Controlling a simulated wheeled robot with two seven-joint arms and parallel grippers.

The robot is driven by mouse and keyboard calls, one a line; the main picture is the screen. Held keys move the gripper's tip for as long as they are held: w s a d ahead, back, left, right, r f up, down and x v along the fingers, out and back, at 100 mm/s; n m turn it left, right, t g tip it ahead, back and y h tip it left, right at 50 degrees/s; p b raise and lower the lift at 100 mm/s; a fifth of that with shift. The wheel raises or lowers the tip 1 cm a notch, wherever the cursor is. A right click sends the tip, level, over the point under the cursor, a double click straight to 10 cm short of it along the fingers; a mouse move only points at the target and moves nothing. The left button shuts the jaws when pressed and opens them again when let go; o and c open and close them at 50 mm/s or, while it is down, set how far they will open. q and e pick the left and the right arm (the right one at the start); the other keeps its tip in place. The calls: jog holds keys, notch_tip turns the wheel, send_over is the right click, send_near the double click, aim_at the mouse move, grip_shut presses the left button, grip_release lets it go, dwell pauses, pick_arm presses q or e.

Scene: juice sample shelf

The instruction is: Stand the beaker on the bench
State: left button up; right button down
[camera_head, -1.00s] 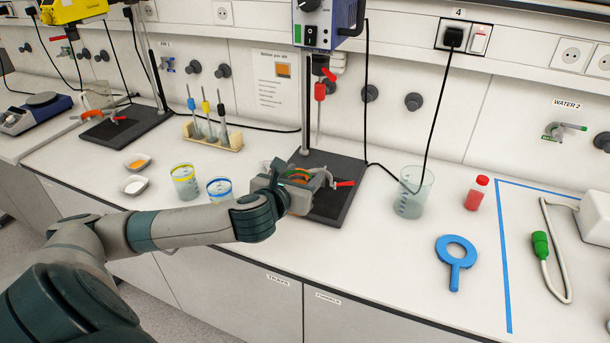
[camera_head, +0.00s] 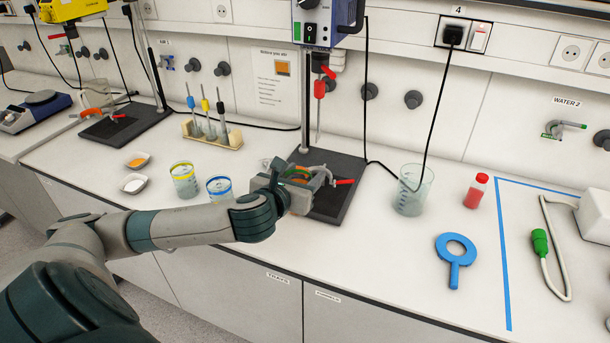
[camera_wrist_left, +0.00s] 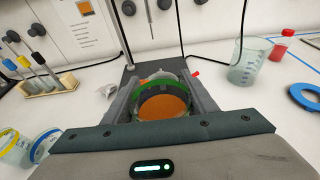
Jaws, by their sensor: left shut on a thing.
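My left gripper (camera_head: 304,182) is shut on a beaker with a green band and orange contents (camera_wrist_left: 165,104). In the left wrist view the beaker sits between the two fingers. In the head view the gripper mostly hides it, over the black base plate (camera_head: 327,208) of a stand. A grey clamp with a red handle (camera_head: 344,182) is right beside the beaker's far side; I cannot tell whether they touch. The beaker's bottom is hidden, so I cannot tell what it rests on. My right gripper is not in view.
A yellow-banded beaker (camera_head: 184,182) and a blue-banded beaker (camera_head: 219,188) stand left of the gripper. A larger clear beaker (camera_head: 413,193), a red bottle (camera_head: 476,191) and a blue ring tool (camera_head: 456,260) are to the right. The bench front (camera_head: 370,260) is clear.

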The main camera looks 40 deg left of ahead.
pick_arm(q)
jog(key=s+d+f+m+h+b, duration=0.1)
jog(key=s+d+m+h, duration=0.1)
jog(key=d, duration=1.7)
jog(key=shift+s+m+h, duration=0.3)
jog(key=shift+s+h, duration=0.3)
jog(key=shift+s, duration=0.1)
jog(key=shift+d+f, duration=0.1)
